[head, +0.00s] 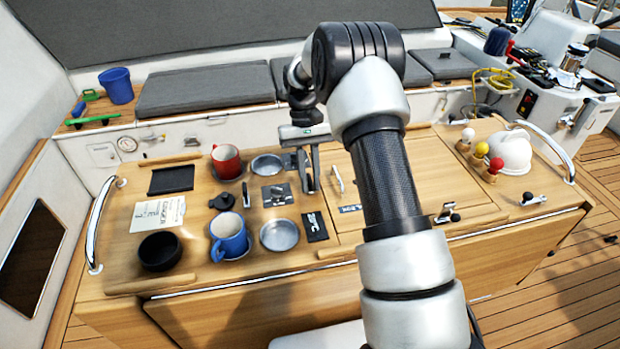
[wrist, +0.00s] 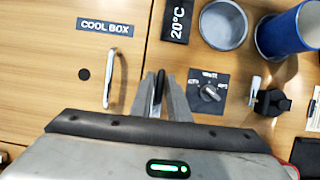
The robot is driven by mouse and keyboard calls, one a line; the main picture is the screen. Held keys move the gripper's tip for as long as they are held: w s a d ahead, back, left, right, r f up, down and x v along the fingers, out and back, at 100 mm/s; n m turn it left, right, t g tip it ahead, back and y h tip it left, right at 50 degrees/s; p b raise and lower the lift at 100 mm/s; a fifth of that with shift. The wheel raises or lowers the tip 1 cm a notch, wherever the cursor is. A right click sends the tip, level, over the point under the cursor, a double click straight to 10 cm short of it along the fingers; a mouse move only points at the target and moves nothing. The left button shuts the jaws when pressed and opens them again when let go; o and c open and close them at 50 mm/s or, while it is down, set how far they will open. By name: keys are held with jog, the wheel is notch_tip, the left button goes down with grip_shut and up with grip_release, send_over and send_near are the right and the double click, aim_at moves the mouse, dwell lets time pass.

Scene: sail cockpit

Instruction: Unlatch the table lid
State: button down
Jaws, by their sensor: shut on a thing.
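The table lid (wrist: 60,72) is a wooden panel marked "COOL BOX" in the wrist view; it lies flat in the table, and its wood also shows in the head view (head: 370,200). A chrome bar handle (wrist: 111,80) stands on the lid and shows in the head view (head: 336,178). My gripper (wrist: 159,82) points down at the seam beside the lid, fingers to the right of the handle in the wrist view. It is shut on a slim dark lever (wrist: 158,88), apparently the latch. The fingers hide the lever's base. In the head view my gripper (head: 311,186) hides the lever.
A dial plate (wrist: 209,92) lies close beside the fingers. A blue mug (head: 229,236), red mug (head: 226,161) and metal dishes stand left of them. Levers with black knobs (head: 446,213) and a white dome (head: 510,152) are on the right.

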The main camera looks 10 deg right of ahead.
dwell(0.3)
jog(key=c, duration=1.8)
grip_release()
jog(key=shift+w+r, duration=0.1)
jog(key=p+v, duration=0.2)
jog(key=v, duration=1.5)
jog(key=shift+r, duration=0.15)
